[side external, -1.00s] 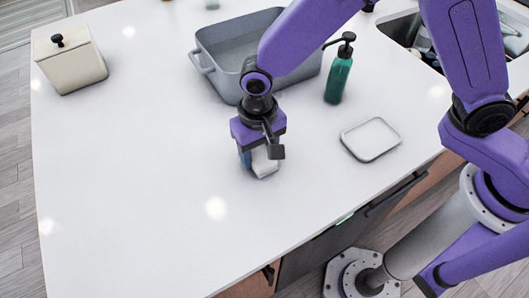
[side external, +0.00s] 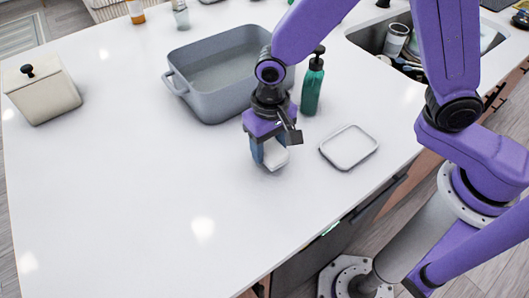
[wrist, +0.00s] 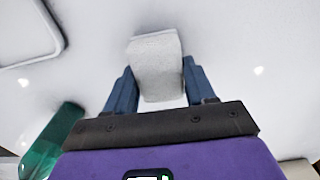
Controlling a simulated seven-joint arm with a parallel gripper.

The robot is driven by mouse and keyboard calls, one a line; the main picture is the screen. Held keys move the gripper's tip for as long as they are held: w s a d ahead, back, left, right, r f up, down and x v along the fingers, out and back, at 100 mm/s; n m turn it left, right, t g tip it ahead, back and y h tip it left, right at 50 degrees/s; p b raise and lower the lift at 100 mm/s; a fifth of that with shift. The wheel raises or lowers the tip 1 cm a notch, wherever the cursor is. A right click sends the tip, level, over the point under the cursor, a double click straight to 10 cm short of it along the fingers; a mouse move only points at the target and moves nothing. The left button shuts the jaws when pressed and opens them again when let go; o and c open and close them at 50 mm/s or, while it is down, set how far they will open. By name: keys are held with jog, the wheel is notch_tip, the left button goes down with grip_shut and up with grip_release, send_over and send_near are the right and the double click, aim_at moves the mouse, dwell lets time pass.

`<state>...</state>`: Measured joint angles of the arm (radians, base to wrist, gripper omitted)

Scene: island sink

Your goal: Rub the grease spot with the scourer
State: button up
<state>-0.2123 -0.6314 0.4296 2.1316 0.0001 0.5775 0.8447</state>
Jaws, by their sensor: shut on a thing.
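My gripper (side external: 268,150) points down over the white counter, its blue fingers closed on a pale grey-white block, the scourer (side external: 277,157). In the wrist view the scourer (wrist: 157,62) sits between the two fingers (wrist: 158,88) and sticks out past their tips. I cannot tell whether its underside touches the counter. I see no grease spot in either view; it may be hidden under the scourer or too faint to make out.
A shallow grey-rimmed tray (side external: 325,153) lies just right of my gripper. A green pump bottle (side external: 312,88) and a grey basin (side external: 190,93) stand behind. A cream lidded canister (side external: 42,95) is far left.

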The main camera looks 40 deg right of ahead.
jog(key=shift+r, duration=2.9)
